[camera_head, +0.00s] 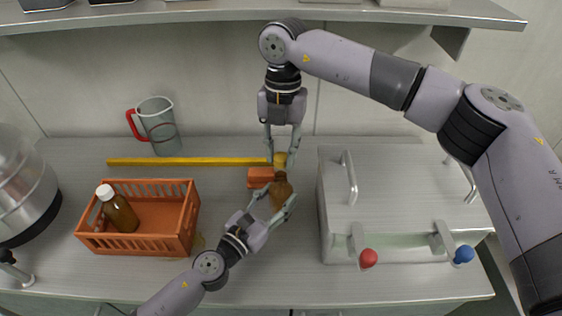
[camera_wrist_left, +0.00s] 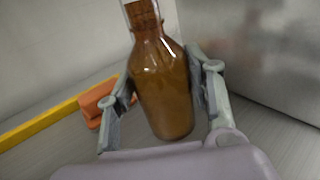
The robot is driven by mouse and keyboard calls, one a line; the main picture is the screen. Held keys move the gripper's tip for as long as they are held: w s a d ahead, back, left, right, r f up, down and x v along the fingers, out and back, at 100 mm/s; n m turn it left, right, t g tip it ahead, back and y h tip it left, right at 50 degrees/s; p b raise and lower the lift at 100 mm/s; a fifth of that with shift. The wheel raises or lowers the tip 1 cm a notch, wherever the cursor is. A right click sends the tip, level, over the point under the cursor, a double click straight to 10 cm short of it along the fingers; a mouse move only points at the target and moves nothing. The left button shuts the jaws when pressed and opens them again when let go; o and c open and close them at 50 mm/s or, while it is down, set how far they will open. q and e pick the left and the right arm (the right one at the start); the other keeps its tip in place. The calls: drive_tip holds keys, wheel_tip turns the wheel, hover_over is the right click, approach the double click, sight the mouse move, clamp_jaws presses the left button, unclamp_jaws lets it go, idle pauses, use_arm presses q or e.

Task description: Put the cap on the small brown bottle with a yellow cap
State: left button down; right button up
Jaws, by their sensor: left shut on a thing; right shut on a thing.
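The small brown bottle (camera_head: 280,192) stands upright on the counter, and its brown body fills the middle of the left wrist view (camera_wrist_left: 165,90). My left gripper (camera_head: 278,203) is shut on the bottle's body, one finger on each side, also seen in the left wrist view (camera_wrist_left: 163,98). The yellow cap (camera_head: 280,158) is between the fingertips of my right gripper (camera_head: 280,161), which is shut on it and points down from above. The cap is at the bottle's neck in the head view; I cannot tell whether they touch.
An orange block (camera_head: 260,173) lies close behind the bottle, beside a long yellow bar (camera_head: 190,161). An orange crate (camera_head: 140,246) at left holds a white-capped brown bottle (camera_head: 120,211). A jug (camera_head: 158,127) stands behind. A metal box (camera_head: 385,190) stands close at right.

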sight(280, 175)
drive_tip(key=shift+f, duration=1.2)
drive_tip(key=shift+f, duration=0.85)
drive_tip(key=shift+f, duration=0.6)
drive_tip(key=m, duration=0.5)
drive_tip(key=shift+m+y, duration=0.3)
drive_tip(key=m, duration=0.4)
drive_tip(key=shift+t, duration=0.3)
drive_tip(key=m, duration=0.3)
drive_tip(key=shift+y, duration=0.3)
drive_tip(key=m+t, duration=0.1)
drive_tip(key=m, duration=0.3)
